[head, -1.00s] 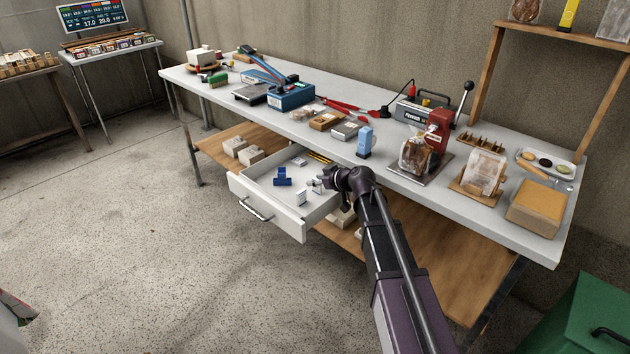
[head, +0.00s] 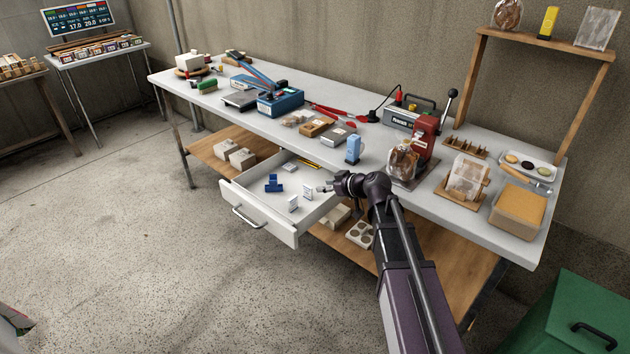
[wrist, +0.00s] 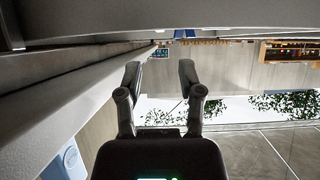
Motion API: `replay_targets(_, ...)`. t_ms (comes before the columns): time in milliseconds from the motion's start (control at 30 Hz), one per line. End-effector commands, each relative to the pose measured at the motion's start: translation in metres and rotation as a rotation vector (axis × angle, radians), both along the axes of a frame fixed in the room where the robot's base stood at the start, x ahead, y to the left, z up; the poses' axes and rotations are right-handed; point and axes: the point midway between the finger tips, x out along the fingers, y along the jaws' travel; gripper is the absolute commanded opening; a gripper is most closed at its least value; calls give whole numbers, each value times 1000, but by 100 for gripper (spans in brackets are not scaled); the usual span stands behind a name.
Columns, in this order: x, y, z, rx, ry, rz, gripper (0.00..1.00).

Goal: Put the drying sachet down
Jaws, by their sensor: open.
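One packet (head: 293,203) is nearer the drawer front, and the other packet (head: 308,192) is nearer my gripper. Which of them is the drying sachet I cannot tell. My gripper (head: 322,188) is at the drawer's right side, just right of the nearer packet and apart from it. In the wrist view my gripper (wrist: 160,72) has its two fingers spread, with nothing between them. No sachet can be made out in that view.
A blue object (head: 273,184) and yellow pencil-like things (head: 308,164) lie in the drawer. The bench (head: 215,101) above is crowded, with a blue bottle (head: 353,149) near its edge. A lower wooden shelf (head: 205,149) holds boxes. The floor in front is clear.

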Motion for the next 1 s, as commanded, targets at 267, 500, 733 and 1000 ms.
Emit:
replay_targets(267,-16,-19,14,0,0,0,48)
replay_targets(500,-17,-21,15,0,0,1,48)
replay_targets(733,-17,-21,14,0,0,1,48)
replay_targets(1000,-18,-21,14,-2,3,0,48)
